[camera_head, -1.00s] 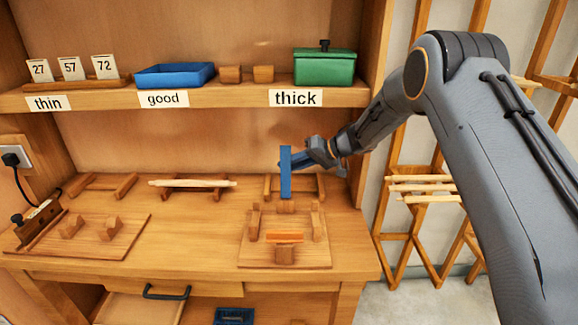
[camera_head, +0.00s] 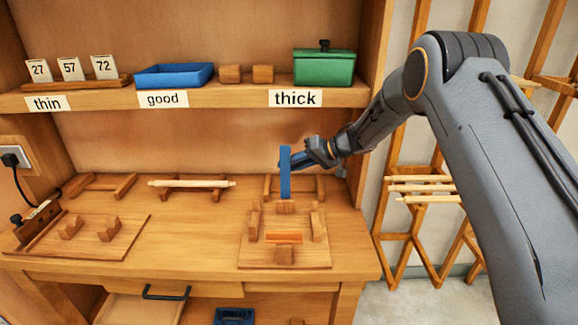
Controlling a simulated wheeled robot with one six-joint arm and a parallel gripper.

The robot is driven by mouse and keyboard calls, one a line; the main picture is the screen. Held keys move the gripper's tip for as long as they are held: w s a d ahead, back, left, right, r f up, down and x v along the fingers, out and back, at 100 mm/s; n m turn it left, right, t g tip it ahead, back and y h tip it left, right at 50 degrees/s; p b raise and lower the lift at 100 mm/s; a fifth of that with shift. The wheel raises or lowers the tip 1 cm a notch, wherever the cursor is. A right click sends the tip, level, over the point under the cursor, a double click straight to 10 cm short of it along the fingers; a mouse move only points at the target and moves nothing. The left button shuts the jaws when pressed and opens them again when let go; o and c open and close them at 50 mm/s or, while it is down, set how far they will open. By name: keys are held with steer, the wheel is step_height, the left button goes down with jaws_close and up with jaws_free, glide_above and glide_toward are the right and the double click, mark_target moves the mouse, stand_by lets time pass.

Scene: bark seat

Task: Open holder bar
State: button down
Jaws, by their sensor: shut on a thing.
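The blue bar (camera_head: 285,178) stands upright at the back of the right-hand wooden holder (camera_head: 312,256), its lower end by the holder's rear block (camera_head: 286,207). My gripper (camera_head: 296,161) comes from the right and is shut on the bar's upper part. The fingertips are partly hidden by the bar. An orange-topped piece (camera_head: 284,237) lies in the middle of the holder, between its wooden posts. Whether the bar's foot is joined to the holder is too small to tell.
A wooden rack (camera_head: 320,188) stands close behind the bar. The shelf above carries a green lidded box (camera_head: 324,68) and a blue tray (camera_head: 175,76). A pale stick (camera_head: 192,184) rests on the middle rack. The bench between the left board (camera_head: 85,240) and the holder is clear.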

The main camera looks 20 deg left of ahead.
steer(key=shift+s+d+f, duration=0.1)
steer(key=shift+d+f, duration=0.1)
steer(key=shift+f, duration=0.25)
steer(key=shift+s+d+f, duration=0.1)
steer(key=shift+d+f, duration=0.1)
steer(key=shift+f, duration=0.2)
steer(key=c, duration=1.5)
jaws_free()
steer(key=shift+d, duration=0.1)
steer(key=shift+a+r, duration=0.1)
steer(key=shift+a, duration=0.1)
steer(key=shift+a+r, duration=0.15)
